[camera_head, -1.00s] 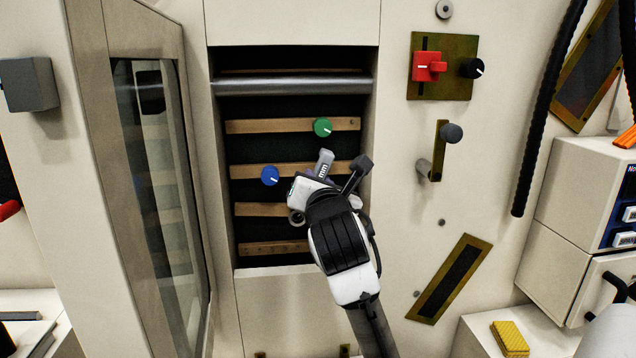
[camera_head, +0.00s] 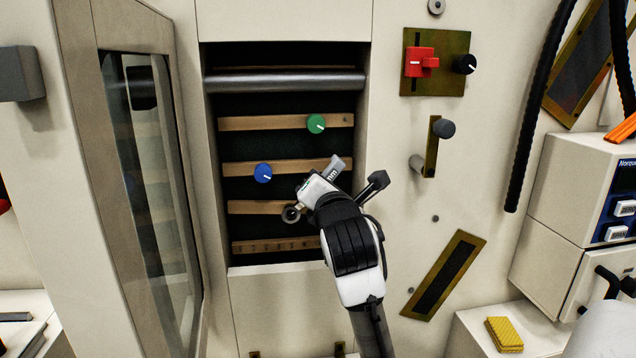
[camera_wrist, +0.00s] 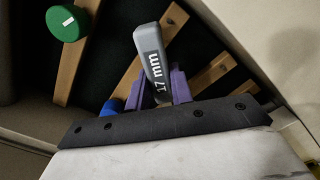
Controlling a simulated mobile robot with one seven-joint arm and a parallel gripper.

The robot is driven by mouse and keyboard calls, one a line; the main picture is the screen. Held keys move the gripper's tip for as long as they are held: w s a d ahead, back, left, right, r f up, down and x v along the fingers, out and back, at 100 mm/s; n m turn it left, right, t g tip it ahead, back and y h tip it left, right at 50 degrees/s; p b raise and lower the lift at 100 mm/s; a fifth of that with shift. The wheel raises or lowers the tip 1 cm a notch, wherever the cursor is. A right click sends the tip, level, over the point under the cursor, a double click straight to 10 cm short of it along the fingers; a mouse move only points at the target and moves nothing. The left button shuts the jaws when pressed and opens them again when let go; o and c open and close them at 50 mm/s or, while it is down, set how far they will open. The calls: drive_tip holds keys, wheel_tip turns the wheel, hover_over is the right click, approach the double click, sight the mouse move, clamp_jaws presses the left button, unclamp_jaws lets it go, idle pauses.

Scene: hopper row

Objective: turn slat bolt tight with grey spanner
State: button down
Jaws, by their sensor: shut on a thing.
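The grey spanner (camera_head: 335,167) is in my gripper (camera_head: 316,190), its handle end, marked "17 mm", sticking out up and right in the head view. In the wrist view the handle (camera_wrist: 152,57) stands between the purple fingers (camera_wrist: 165,92), which are shut on it.
A blue knob (camera_head: 263,172) and a green knob (camera_head: 316,123) sit on the upper slats, close to my gripper. A grey bar (camera_head: 285,82) crosses the opening's top. A glass door (camera_head: 150,180) stands open at left. A grey-knobbed lever (camera_head: 443,128) is on the right panel.

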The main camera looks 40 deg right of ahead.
drive_tip(key=shift+s+d+f+m+b, duration=0.3)
drive_tip(key=shift+d+f+m, duration=0.3)
drive_tip(key=shift+m, duration=0.6)
drive_tip(key=shift+a+f, duration=0.1)
drive_tip(key=shift+s, duration=0.2)
drive_tip(key=shift+s+a, duration=0.25)
drive_tip(key=shift+s, duration=0.05)
drive_tip(key=shift+b+v, duration=0.55)
drive_tip(key=shift+v, duration=1.9)
